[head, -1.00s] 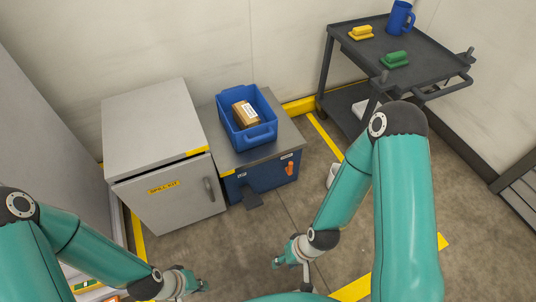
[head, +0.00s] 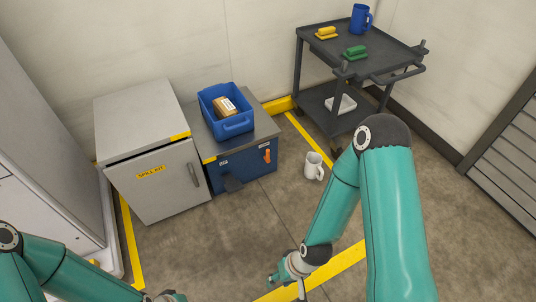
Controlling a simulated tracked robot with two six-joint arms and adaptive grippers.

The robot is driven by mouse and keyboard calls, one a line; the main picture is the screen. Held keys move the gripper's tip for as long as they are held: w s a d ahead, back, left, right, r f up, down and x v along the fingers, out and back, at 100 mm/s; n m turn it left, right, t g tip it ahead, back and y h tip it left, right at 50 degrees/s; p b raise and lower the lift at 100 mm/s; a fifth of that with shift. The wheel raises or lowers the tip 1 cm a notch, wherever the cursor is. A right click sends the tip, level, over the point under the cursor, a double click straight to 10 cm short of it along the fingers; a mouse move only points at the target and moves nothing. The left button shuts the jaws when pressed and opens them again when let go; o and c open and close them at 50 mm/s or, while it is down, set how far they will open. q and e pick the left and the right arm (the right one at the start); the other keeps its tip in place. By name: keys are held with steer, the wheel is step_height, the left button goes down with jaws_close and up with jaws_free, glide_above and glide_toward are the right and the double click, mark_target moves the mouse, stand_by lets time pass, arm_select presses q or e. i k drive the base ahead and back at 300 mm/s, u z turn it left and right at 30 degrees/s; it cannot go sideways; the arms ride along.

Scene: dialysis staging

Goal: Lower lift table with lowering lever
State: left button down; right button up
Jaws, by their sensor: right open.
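The lift table (head: 255,128) has a grey top and a blue body, and stands right of the grey spill kit cabinet. An orange lever (head: 267,156) sits on the right of its front face, taken to be the lowering lever. A dark pedal (head: 232,184) sticks out low at the front. A blue bin (head: 239,126) with a brown box (head: 224,106) in it rests on the top. My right gripper (head: 273,281) is open, low in the picture and apart from the lever. My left gripper (head: 172,297) is cut by the bottom edge.
The spill kit cabinet (head: 150,178) stands left of the table. A dark cart (head: 375,62) carries a blue mug and two brushes. Floor in front of the table is clear.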

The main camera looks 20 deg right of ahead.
mark_target(267, 157)
steer(key=u, duration=0.2)
steer(key=i, duration=1.1)
steer(key=z, duration=0.65)
